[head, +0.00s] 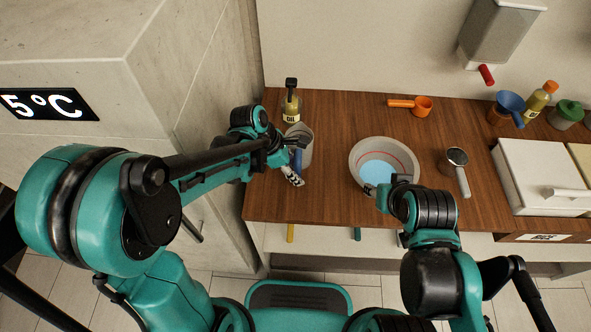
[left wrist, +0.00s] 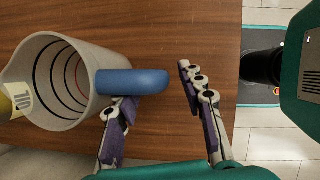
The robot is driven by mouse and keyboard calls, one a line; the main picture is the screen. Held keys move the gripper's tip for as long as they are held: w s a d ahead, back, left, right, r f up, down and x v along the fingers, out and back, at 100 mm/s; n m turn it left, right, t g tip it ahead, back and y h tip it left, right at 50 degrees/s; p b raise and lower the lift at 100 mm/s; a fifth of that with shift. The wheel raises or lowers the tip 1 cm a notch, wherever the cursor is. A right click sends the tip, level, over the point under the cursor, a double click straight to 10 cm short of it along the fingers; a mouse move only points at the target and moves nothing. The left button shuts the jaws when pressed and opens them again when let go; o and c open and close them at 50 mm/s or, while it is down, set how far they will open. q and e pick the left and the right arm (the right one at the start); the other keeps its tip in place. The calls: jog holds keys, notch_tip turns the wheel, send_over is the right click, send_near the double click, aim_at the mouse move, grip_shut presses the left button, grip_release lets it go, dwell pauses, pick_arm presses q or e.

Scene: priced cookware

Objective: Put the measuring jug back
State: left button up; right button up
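The measuring jug (head: 306,149), pale grey with a blue handle, stands on the left part of the wooden counter. My left gripper (head: 295,163) is at the handle. In the left wrist view its fingers (left wrist: 157,88) are spread, with the blue handle (left wrist: 125,82) reaching between them. The left finger is close to the handle; the right one is apart from it. My right gripper (head: 371,190) is at the front rim of the bowl; its fingers are too small to judge.
A grey bowl (head: 355,153) with a red ring and blue contents stands mid-counter. An oil bottle (head: 291,108) is behind the jug.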

pick_arm(q)
jog(key=shift+r, duration=0.1)
jog(key=shift+r, duration=0.25)
jog(key=p+v, duration=0.5)
jog(key=v, duration=0.6)
jog(key=shift+a+r, duration=0.15)
jog(key=shift+r, duration=0.2)
pick_arm(e)
notch_tip(320, 180, up, 5)
pick_arm(q)
jog(key=shift+s+f, duration=0.1)
jog(key=shift+s, duration=0.05)
pick_arm(e)
jog(key=shift+s, duration=0.1)
